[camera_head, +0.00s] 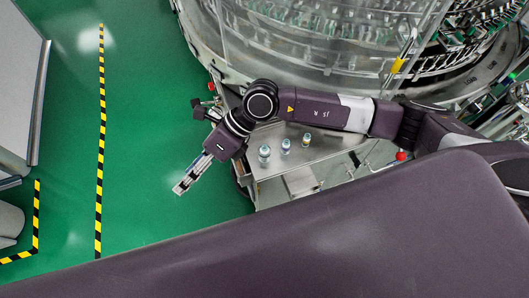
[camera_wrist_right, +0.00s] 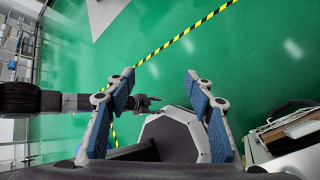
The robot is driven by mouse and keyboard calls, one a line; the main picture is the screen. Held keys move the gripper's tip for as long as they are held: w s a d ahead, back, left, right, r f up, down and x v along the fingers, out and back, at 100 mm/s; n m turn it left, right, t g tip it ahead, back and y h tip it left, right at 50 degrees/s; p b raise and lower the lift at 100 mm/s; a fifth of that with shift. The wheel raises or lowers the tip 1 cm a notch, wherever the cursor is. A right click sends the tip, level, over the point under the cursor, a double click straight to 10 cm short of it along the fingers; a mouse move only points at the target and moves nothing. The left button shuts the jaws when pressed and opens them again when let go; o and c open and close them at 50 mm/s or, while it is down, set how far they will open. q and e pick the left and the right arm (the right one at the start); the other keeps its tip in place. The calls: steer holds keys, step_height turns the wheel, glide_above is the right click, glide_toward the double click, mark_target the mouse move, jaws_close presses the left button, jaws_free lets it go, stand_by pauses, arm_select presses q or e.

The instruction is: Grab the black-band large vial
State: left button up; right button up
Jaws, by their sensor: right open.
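Three small vials stand upright on a steel shelf (camera_head: 320,148) in the head view. The left vial (camera_head: 265,155) and the middle vial (camera_head: 286,147) look pale with bluish parts. The right vial (camera_head: 306,141) shows yellowish and dark parts. The bands are too small to tell which vial is the black-band large one. My right gripper (camera_head: 180,188) is over the green floor, left of the shelf and apart from all vials. In the right wrist view my right gripper (camera_wrist_right: 160,88) is open and empty, with no vial visible between its fingers. My left gripper does not show.
The round washer (camera_head: 340,60) with clear guards stands behind the shelf. A red knob (camera_head: 401,155) is at the shelf's right. A pale cabinet (camera_head: 20,85) stands far left. Yellow-black tape (camera_head: 100,140) crosses the floor. The floor around my gripper is clear.

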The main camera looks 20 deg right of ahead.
steer(key=w+d+f+n+t+h, duration=0.1)
steer(key=w+d+f+h, duration=0.15)
steer(key=d, duration=0.35)
steer(key=w+d+f+h, duration=0.2)
steer(key=d+f+h, duration=0.15)
steer(key=d, duration=0.35)
steer(key=h, duration=0.3)
glide_toward(265, 147)
steer(key=shift+n+t, duration=0.3)
steer(key=shift+t, duration=0.1)
steer(key=f, duration=0.2)
steer(key=s+f, duration=0.1)
steer(key=f, duration=0.2)
steer(key=shift+s+d, duration=0.1)
steer(key=shift+d, duration=0.05)
steer(key=shift+h, duration=0.3)
steer(key=shift+w+a+f+p, duration=0.1)
steer(key=shift+f+p, duration=0.1)
steer(key=shift+f, duration=1.1)
steer(key=shift+w+a+f+p, duration=0.1)
steer(key=shift+a+f+p, duration=0.05)
steer(key=shift+f, duration=1.1)
steer(key=shift+a+f+p, duration=0.1)
steer(key=shift+f+p, duration=0.1)
steer(key=shift+f, duration=1.1)
steer(key=c, duration=1.1)
